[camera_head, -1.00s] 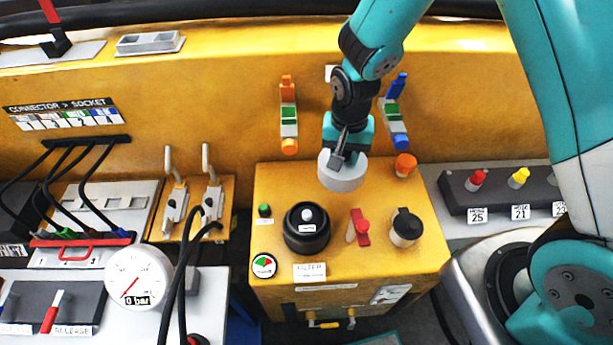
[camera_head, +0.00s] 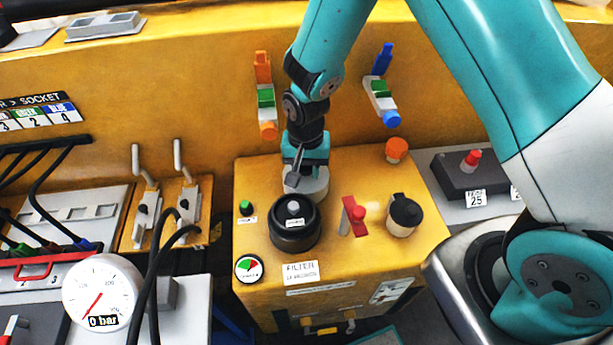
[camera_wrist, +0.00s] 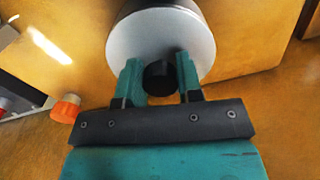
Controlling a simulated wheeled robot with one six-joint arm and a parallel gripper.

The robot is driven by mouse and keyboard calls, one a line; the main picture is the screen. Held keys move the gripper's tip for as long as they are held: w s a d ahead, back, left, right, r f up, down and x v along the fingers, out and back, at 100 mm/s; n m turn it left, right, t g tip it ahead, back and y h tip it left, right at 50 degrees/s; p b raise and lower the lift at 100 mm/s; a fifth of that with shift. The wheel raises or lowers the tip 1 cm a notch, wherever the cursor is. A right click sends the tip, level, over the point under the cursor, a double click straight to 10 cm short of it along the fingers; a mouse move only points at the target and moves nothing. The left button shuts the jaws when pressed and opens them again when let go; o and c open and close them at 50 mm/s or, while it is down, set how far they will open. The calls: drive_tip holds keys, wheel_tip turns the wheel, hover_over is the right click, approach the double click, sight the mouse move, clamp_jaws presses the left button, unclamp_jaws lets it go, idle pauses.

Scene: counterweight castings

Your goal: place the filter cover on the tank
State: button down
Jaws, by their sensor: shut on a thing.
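The filter cover, a light grey round disc (camera_head: 316,190), has a black knob that shows in the wrist view (camera_wrist: 159,78). My gripper (camera_head: 297,170) is shut on this knob; its two teal fingers (camera_wrist: 160,82) stand on either side of it. The cover is at the back left of the yellow tank (camera_head: 345,262), just behind a squat black round fitting (camera_head: 294,232) with a pale centre knob. The fitting partly hides the cover's front edge in the head view. I cannot tell whether the cover touches the tank top.
On the tank top are a red lever (camera_head: 353,215), a black-capped pale cup (camera_head: 404,214), an orange knob (camera_head: 397,150) and a small green button (camera_head: 246,207). Black cables (camera_head: 160,260) and a gauge (camera_head: 103,291) stand to the left. A yellow wall rises behind.

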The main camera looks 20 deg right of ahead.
sight(306, 167)
drive_tip(key=shift+f, duration=0.75)
drive_tip(key=c, duration=0.8)
unclamp_jaws()
drive_tip(key=shift+r, duration=0.1)
wheel_tip(306, 167, up, 12)
drive_tip(key=b, duration=0.3)
drive_tip(key=s+r+n+y, duration=0.1)
drive_tip(key=s+r+n, duration=0.3)
drive_tip(key=s, duration=0.3)
drive_tip(key=s+r+n+y, duration=0.1)
drive_tip(key=s+r+n, duration=0.3)
drive_tip(key=s, duration=0.3)
drive_tip(key=s+a+r+n+y, duration=0.1)
drive_tip(key=s+r+n+y, duration=0.1)
drive_tip(key=s, duration=0.5)
wheel_tip(306, 167, up, 3)
drive_tip(key=shift+f+n, duration=0.2)
drive_tip(key=shift+n, duration=0.7)
